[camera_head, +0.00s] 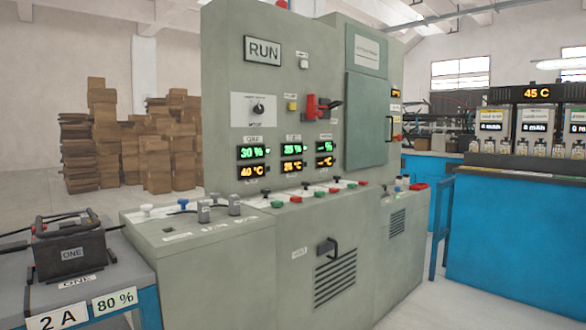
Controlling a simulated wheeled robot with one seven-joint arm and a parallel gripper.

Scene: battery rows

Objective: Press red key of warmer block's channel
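The grey control cabinet (232,115) stands in the middle. Its panel has three channel display pairs. The left pair (252,161) reads 30 % and 40 °C. The middle pair (292,158) seems to read 35 % and about 35 °C, a little blurred. The right pair (324,154) shows dashes. On the ledge below are a left red key (296,199), a middle red key (334,190) and a right red key (362,183), each beside a green key; the left green key (277,204) is nearest. My gripper is not in view.
A black battery block (69,250) labelled ONE sits on the left bench, with 2 A and 80 % signs. A red-handled switch (318,106) juts from the panel. A blue bench (510,225) stands right, beneath a 45 C display (537,93). Cartons (170,155) are stacked behind.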

